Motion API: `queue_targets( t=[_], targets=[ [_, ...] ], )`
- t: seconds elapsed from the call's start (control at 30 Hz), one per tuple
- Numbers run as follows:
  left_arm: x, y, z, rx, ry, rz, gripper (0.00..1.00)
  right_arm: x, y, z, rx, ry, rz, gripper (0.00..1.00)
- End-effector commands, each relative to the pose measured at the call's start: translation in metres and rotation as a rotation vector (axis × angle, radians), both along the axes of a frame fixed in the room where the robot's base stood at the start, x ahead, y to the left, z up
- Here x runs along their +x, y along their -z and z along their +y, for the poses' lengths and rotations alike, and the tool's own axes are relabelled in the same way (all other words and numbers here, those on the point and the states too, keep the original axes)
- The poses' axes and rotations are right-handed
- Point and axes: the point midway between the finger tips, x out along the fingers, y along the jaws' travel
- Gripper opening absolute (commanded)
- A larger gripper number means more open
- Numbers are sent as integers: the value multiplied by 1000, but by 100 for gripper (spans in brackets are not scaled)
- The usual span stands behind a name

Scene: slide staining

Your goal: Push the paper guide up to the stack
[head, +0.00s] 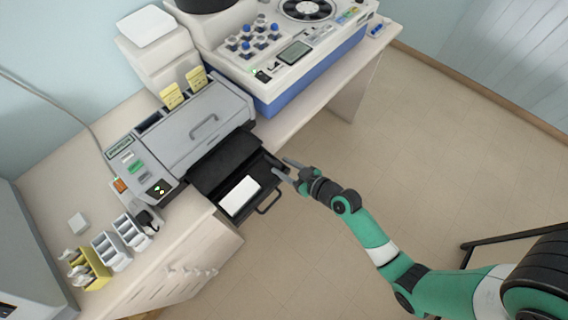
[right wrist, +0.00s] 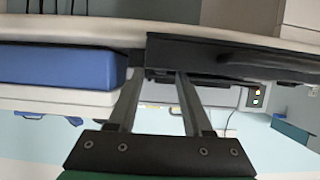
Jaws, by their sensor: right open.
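A white paper stack (head: 240,196) lies in the pulled-out black tray (head: 222,171) of the grey printer. The stack sits toward the tray's front, with bare dark tray beside it. I cannot make out the paper guide clearly against the dark tray. My right gripper (head: 281,167) is open and empty, with its fingers at the tray's right end, apart from the stack. My left gripper is not in view.
The grey printer (head: 196,124) stands behind the tray on the bench. A blue-and-white instrument (head: 300,62) stands to the right. Slide racks (head: 112,250) stand at the lower left. A black handle (head: 270,203) projects from the tray's front. Open floor lies to the right.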

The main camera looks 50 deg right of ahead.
Motion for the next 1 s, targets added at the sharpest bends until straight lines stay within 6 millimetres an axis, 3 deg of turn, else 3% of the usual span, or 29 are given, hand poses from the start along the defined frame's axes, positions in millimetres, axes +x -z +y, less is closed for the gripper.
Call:
queue_targets(
  t=[0.27,0.53,1.0],
  targets=[
    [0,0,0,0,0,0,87,2,0,0,-1,0,-1,48],
    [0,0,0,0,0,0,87,2,0,0,0,0,0,0],
    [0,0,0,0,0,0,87,2,0,0,0,0,0,0]
  ],
)
